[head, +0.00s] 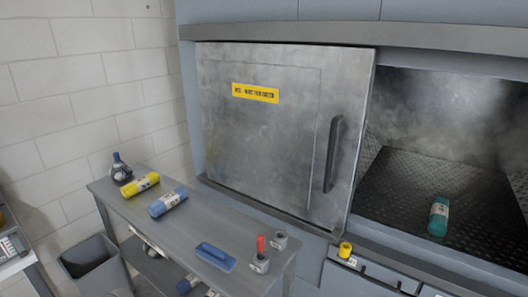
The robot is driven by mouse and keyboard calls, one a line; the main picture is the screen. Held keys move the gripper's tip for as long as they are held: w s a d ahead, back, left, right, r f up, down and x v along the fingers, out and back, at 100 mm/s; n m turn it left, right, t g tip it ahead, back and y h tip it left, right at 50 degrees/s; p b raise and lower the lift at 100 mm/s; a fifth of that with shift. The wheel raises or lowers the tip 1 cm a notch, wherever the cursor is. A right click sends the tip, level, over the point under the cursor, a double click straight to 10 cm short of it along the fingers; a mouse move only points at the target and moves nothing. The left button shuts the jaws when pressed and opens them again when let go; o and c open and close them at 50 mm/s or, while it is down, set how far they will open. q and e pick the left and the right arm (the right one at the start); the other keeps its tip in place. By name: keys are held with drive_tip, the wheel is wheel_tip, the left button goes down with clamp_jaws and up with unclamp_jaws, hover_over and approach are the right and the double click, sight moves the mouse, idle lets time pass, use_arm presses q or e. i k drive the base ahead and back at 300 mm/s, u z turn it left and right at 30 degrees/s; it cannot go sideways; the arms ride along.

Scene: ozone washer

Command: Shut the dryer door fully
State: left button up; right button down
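A large grey metal door (262,130) with a yellow label (255,92) and a dark vertical handle (333,153) stands at the centre of the head view. Its right side edge shows, beside a dark open chamber (430,165) on the right. I cannot tell whether the door sits flush with its frame or stands a little out from it. Nothing touches the handle. Neither of my grippers is in view.
A grey bench (215,220) stands in front of the door's lower left, bearing yellow and blue rolls, a blue brush and small items. A bin (92,265) is at lower left. A teal bottle (438,217) lies in the chamber. A yellow-capped item (345,250) stands below the door.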

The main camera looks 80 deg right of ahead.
sight(283, 124)
drive_tip(key=z, duration=0.8)
drive_tip(key=i, duration=1.1)
drive_tip(key=z, duration=1.1)
